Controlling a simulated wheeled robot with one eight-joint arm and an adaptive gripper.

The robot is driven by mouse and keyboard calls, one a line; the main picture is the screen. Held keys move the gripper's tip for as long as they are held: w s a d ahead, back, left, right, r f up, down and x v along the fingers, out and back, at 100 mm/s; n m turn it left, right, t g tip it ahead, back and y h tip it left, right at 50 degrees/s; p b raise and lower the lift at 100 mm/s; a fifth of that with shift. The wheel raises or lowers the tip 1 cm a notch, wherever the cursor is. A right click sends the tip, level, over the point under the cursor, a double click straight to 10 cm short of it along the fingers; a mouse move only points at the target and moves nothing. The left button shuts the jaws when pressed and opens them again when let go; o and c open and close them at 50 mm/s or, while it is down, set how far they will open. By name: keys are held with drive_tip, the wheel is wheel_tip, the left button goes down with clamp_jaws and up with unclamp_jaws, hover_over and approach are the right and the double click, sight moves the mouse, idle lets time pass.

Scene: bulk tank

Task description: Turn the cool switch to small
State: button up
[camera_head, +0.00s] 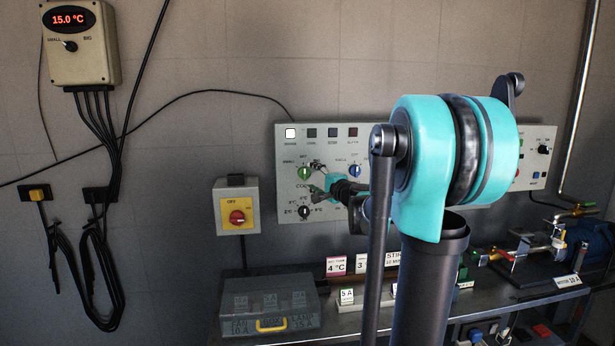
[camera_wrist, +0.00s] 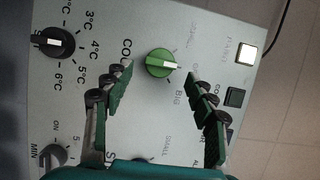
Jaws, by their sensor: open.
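The cool switch is a green knob (camera_wrist: 163,63) with a white pointer line, on the grey control panel. In the wrist view its pointer aims right, between the words SMALL and BIG. It also shows in the head view as a green knob (camera_head: 304,172) at the panel's left. My gripper (camera_wrist: 158,84) is open, its two green-padded fingers spread on either side below the knob in the wrist view, apart from it. In the head view my gripper (camera_head: 317,179) is just right of the knob, partly hidden by my arm.
A black temperature dial (camera_wrist: 54,42) sits beside the green knob. A blue knob (camera_head: 355,171) is to its right. A grey case (camera_head: 270,305) stands on the bench below.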

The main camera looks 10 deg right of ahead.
sight(306, 173)
drive_tip(key=shift+x, duration=1.95)
drive_tip(key=shift+c, duration=0.3)
drive_tip(key=c, duration=1.1)
drive_tip(key=shift+n, duration=0.4)
drive_tip(key=n+g+h, duration=0.1)
drive_tip(key=n, duration=0.2)
drive_tip(key=shift+a+r, duration=0.1)
drive_tip(key=shift+r, duration=0.1)
drive_tip(key=n+g+h, duration=0.1)
drive_tip(key=n+h, duration=0.1)
drive_tip(key=n, duration=0.2)
drive_tip(key=shift+a+r, duration=0.1)
drive_tip(key=shift+r, duration=0.05)
